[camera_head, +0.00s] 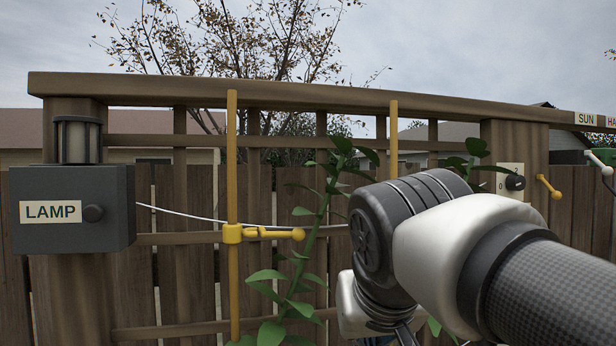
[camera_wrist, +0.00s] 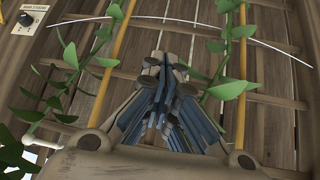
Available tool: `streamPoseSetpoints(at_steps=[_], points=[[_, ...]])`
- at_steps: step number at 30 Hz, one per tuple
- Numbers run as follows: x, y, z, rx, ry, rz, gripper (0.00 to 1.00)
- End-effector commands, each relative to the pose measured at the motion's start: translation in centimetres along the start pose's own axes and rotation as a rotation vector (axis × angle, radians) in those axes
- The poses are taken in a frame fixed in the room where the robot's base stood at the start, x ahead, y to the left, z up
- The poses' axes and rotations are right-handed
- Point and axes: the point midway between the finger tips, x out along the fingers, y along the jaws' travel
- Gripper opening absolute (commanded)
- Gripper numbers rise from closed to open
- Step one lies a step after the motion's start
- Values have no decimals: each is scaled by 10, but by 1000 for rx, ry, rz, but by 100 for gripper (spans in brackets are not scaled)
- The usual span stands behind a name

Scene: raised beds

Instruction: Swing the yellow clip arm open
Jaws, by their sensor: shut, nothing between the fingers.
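The yellow clip (camera_head: 232,234) sits around the left yellow stake in the head view. Its yellow clip arm (camera_head: 275,233) sticks out to the right, about level, and ends in a round knob. A leafy green plant stem (camera_head: 318,215) rises just right of that knob. My gripper (camera_wrist: 165,62) is shut and empty in the wrist view, pointing at the fence between two yellow stakes. In the head view my wrist is right of the clip arm and apart from it; the fingers are cut off below. I cannot make out the clip in the wrist view.
A grey LAMP box (camera_head: 72,210) with a knob stands at the left. A thin white wire (camera_head: 190,214) sags across the wooden trellis. A dial plate (camera_head: 511,182) and another yellow lever (camera_head: 549,187) are on the right post. Leaves (camera_wrist: 232,88) crowd near my fingers.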

Motion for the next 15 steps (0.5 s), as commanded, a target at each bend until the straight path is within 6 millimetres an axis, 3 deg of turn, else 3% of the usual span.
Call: streamPoseSetpoints(at_steps=[1, 6, 10, 15], points=[[-27, -10, -45, -5, 26, -7, 0], [-77, -39, -142, 0, 110, -23, 0], [-105, -58, -192, 8, 160, -35, 0], [-123, -72, -224, 17, 196, -46, 0]])
